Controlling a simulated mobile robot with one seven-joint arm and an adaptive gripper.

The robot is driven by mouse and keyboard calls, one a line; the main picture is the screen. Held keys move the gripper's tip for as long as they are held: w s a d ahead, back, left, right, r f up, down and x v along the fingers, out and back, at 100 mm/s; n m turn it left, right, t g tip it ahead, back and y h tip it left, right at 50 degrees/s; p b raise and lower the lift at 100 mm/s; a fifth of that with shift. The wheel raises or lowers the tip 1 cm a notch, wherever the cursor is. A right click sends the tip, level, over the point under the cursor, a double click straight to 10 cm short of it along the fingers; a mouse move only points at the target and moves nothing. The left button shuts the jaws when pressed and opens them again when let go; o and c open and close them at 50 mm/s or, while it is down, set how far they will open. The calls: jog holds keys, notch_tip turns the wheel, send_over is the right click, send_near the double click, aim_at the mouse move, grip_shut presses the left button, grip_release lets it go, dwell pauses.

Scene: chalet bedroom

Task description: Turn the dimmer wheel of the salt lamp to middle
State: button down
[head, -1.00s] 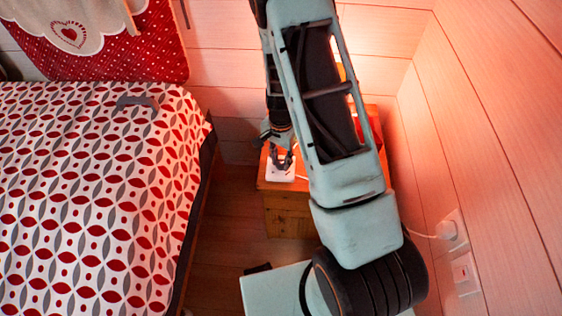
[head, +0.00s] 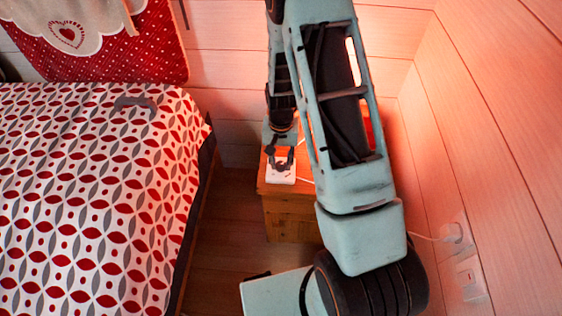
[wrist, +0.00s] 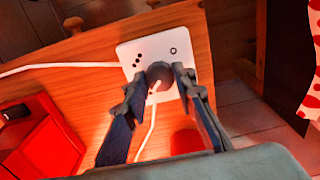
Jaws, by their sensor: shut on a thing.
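The dimmer is a flat white square box (wrist: 132,50) with a round grey wheel (wrist: 160,72) on top. Several black dots lie to one side of the wheel and a small ring mark to the other. A pale pointer mark shows on the wheel. My gripper (wrist: 160,80) is shut on the wheel, one finger on each side. In the head view the white box (head: 281,178) sits on the front left of the wooden nightstand (head: 290,218), with my gripper (head: 281,163) pointing down on it. The salt lamp itself is hidden behind my arm; its orange glow lights the wall.
A red object (wrist: 38,135) stands on the nightstand near the gripper. White cords (wrist: 60,66) run from the dimmer across the top. The bed (head: 90,200) is at the left, and a wall outlet with a plug (head: 455,236) is at the right.

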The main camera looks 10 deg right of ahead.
aim_at(281, 164)
jog(key=c, duration=1.6)
grip_release()
notch_tip(281, 164, up, 12)
jog(key=shift+r, duration=0.1)
